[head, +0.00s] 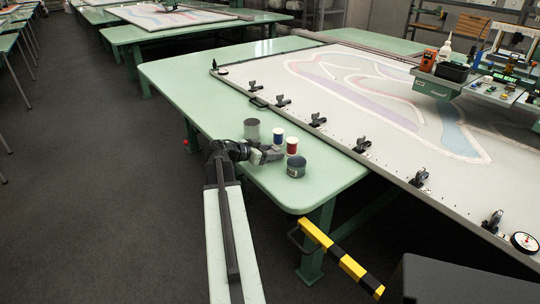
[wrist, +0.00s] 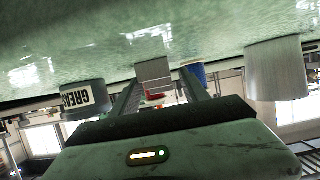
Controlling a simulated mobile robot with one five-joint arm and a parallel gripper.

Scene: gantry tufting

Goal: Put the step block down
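The step block (wrist: 154,72) is a small grey block in the wrist view, which shows the table upside down along the top. It lies between the fingertips of my gripper (wrist: 160,80). Its edge meets the left finger, and a narrow gap seems to show beside the right finger. I cannot tell whether the fingers grip it or whether it rests fully on the green table (head: 180,85). In the head view my gripper (head: 265,153) is low over the table's near edge, and the block is hard to separate from it.
A grey cylinder (head: 251,129), a blue spool (head: 278,136), a red spool (head: 292,146) and a dark grease tin (head: 296,166) stand close around my gripper. A clamped frame (head: 310,90) lies to the right. A yellow-black bar (head: 340,258) is at the front.

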